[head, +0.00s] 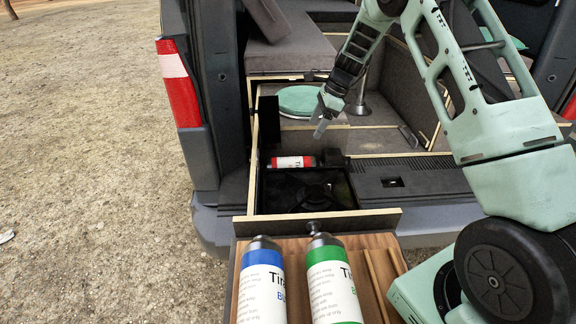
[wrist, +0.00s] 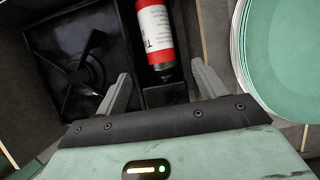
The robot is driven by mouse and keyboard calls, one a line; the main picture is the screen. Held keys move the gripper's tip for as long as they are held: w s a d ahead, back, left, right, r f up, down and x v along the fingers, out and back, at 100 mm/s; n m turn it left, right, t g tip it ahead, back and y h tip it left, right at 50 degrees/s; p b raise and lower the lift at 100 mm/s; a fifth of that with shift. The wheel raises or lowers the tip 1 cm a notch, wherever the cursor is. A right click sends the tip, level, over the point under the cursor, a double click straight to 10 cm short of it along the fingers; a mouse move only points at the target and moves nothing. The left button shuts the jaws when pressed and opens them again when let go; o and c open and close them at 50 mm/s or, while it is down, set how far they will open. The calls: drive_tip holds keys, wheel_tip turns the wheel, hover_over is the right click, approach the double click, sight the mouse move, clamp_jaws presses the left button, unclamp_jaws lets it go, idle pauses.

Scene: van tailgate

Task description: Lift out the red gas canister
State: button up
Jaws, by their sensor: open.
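The red gas canister (head: 292,162) has a white label and a black cap. It lies on its side at the back of an open drawer in the van's tailgate, beside the stove. It also shows in the wrist view (wrist: 156,30), with its black end toward my gripper. My gripper (head: 322,132) is above and a little right of the canister in the head view. In the wrist view its fingers (wrist: 164,88) are open and spread, with the canister's black end between them in the picture. I cannot tell the exact gap in height. Nothing is held.
A black stove (wrist: 88,62) with a burner fills the drawer (head: 330,217). A stack of green plates (head: 299,100) sits behind the canister. Blue-banded (head: 263,280) and green-banded (head: 333,280) canisters lie on a wooden board in front.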

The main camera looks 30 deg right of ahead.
sight(295, 159)
drive_tip(key=p+x, duration=0.2)
drive_tip(key=x, duration=0.8)
drive_tip(key=shift+a+f+p, duration=0.15)
drive_tip(key=shift+p, duration=0.2)
drive_tip(key=p+x, duration=0.1)
drive_tip(key=x, duration=0.1)
drive_tip(key=a+p+x, duration=0.1)
drive_tip(key=x, duration=0.1)
drive_tip(key=shift+a+f, duration=0.2)
drive_tip(key=shift+f, duration=0.35)
drive_tip(key=c, duration=0.8)
drive_tip(key=shift+w, duration=0.1)
drive_tip(key=shift+c, duration=0.7)
drive_tip(key=shift+r+p, duration=0.15)
drive_tip(key=shift+p, duration=0.15)
